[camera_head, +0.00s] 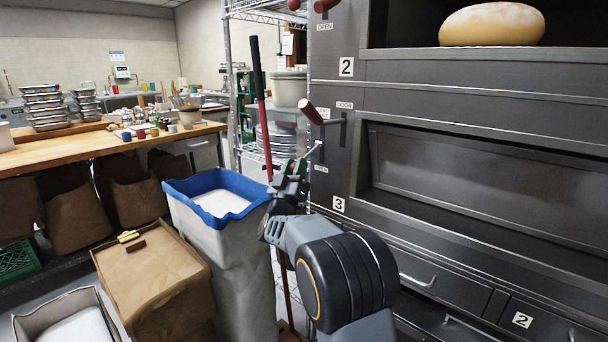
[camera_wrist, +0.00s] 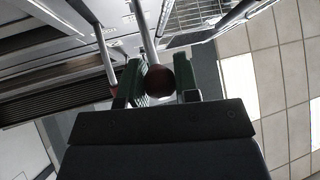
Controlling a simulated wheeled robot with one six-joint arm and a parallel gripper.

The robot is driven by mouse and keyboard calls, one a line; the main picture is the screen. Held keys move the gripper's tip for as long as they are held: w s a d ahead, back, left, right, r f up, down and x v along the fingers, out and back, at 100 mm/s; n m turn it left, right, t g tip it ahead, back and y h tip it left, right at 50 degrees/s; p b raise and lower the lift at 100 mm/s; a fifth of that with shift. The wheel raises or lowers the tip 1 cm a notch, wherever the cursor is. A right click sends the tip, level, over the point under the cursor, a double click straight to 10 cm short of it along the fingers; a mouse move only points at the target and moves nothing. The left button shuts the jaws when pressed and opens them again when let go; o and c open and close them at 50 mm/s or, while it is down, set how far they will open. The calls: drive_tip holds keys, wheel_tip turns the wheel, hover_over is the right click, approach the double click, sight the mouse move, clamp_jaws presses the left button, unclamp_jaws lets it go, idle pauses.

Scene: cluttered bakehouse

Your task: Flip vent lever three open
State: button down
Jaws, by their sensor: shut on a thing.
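Vent lever three is a thin metal rod (camera_head: 313,152) on the oven's left front panel, above the 3 plate (camera_head: 338,204) and beside the OPEN label (camera_head: 321,169). It points out from the panel and slightly down. My gripper (camera_head: 296,167) is at its outer end. In the wrist view the lever's dark red round knob (camera_wrist: 158,81) sits between the green pads of my gripper (camera_wrist: 160,75), which is shut on it. The rod runs away from the knob towards the panel. In the head view my gripper hides the knob.
A door lever with a dark red grip (camera_head: 311,111) juts out just above. A red pole with a black top (camera_head: 256,70) stands close left of my gripper. A blue-rimmed bin (camera_head: 180,186) and a brown sack (camera_head: 160,275) stand at lower left. The oven (camera_head: 440,72) fills the right.

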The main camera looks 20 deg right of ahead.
drive_tip(key=shift+w+d+f, duration=0.1)
drive_tip(key=shift+d+f, duration=0.05)
drive_tip(key=shift+f, duration=0.3)
drive_tip(key=c, duration=0.9)
unclamp_jaws()
drive_tip(key=shift+r, duration=0.1)
drive_tip(key=shift+o, duration=0.2)
drive_tip(key=b+v, duration=0.1)
drive_tip(key=v, duration=1.3)
drive_tip(key=shift+r, duration=0.15)
